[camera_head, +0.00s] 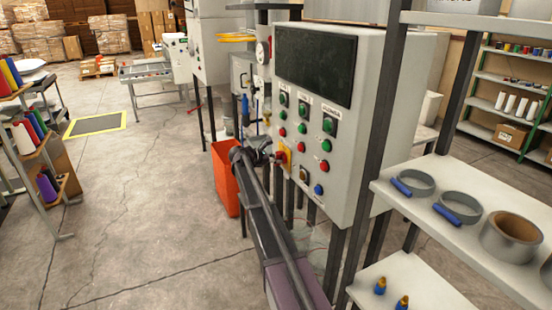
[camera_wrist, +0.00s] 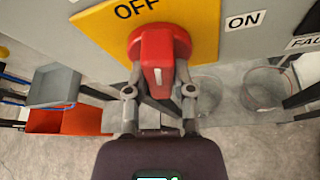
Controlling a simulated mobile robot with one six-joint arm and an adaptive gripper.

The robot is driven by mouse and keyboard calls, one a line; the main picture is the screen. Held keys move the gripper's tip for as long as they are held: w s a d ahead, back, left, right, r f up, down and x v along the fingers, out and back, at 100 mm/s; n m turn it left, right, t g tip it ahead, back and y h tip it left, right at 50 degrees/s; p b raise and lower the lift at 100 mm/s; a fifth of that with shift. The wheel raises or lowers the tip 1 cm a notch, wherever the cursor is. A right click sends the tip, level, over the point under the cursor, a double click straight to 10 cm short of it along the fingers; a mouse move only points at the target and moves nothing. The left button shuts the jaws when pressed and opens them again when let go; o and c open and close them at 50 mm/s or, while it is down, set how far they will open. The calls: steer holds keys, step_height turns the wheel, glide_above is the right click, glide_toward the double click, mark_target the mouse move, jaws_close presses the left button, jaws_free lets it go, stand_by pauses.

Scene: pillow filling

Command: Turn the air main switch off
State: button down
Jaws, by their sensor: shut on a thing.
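The air main switch is a red rotary knob (camera_wrist: 158,48) on a yellow plate (camera_wrist: 205,22) in the wrist view. "OFF" is printed on the plate above the knob, and an "ON" label (camera_wrist: 244,21) is to the right. A pale mark shows on the front of the knob's handle. My gripper (camera_wrist: 159,91) is shut on the handle, one finger on each side. In the head view the yellow plate (camera_head: 286,151) is low on the left side of the grey control cabinet (camera_head: 372,130), with my gripper (camera_head: 270,156) at it.
Green, red and blue buttons cover the cabinet front (camera_head: 304,140). An orange bin (camera_head: 224,180) stands on the floor behind my arm. A shelf with tape rolls (camera_head: 511,238) is at the right. Open floor (camera_head: 110,200) lies to the left.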

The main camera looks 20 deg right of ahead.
steer(key=shift+n+g, duration=0.9)
steer(key=shift+n, duration=0.2)
steer(key=shift+c, duration=2.4)
jaws_free()
